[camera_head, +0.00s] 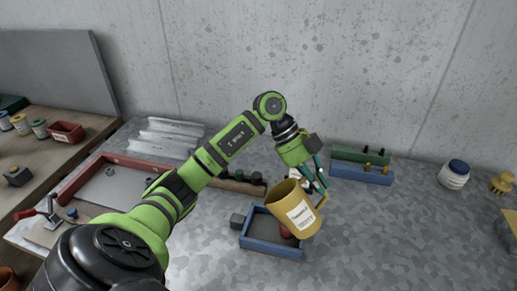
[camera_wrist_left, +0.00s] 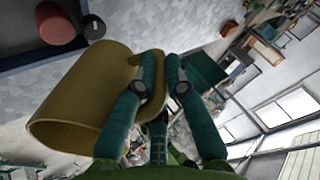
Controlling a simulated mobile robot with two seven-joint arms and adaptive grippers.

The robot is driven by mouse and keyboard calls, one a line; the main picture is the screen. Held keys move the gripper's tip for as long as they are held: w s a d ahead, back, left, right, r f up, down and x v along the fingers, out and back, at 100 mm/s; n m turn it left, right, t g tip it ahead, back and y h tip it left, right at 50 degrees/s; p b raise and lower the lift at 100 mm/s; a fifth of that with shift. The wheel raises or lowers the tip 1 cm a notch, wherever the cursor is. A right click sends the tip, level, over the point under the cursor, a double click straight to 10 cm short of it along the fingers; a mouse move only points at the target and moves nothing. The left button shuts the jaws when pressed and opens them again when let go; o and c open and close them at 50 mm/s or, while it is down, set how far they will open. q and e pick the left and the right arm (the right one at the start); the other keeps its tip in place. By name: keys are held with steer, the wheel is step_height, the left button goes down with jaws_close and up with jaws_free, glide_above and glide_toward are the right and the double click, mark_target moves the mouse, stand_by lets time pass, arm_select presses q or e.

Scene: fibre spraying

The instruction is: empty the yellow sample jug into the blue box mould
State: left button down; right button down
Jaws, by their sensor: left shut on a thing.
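The yellow sample jug (camera_head: 289,197) is tilted, with its mouth toward the upper left and a white label on its side. It is above the blue box mould (camera_head: 271,248) and hides the mould's right part. My left gripper (camera_head: 318,187) is shut on the jug's handle. In the left wrist view, its fingers (camera_wrist_left: 160,80) close around the handle of the jug (camera_wrist_left: 75,105). A red cylinder (camera_head: 285,232) shows inside the mould, partly behind the jug. The jug's contents are not visible, and no stream shows. My right gripper is out of view.
A grey block (camera_head: 237,221) sits at the mould's left edge. Green and blue racks (camera_head: 361,173) stand behind to the right. A red-edged tray (camera_head: 115,183) lies left.

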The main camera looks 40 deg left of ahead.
arm_select(q)
steer(key=y+p, duration=0.1)
steer(key=d+p, duration=0.1)
steer(key=p, duration=0.1)
steer(key=d+y+p, duration=0.1)
steer(key=shift+w+d+r+y, duration=0.15)
steer(key=shift+w+r+y, duration=0.15)
steer(key=shift+w+d+f+g+y+p, duration=0.15)
steer(key=shift+d+f+g+y+p, duration=0.25)
steer(key=shift+d+y+p, duration=0.4)
steer(key=shift+w+d+f+m+g+y+p, duration=0.15)
steer(key=shift+w+d+f+g+y+p, duration=0.1)
steer(key=shift+d+f+y, duration=0.45)
steer(key=shift+w+d+f+m+g+y+p, duration=0.15)
steer(key=shift+d+f+g+y+p, duration=0.15)
steer(key=shift+f+y, duration=0.65)
steer(key=shift+r+y, duration=0.2)
steer(key=shift+y, duration=0.05)
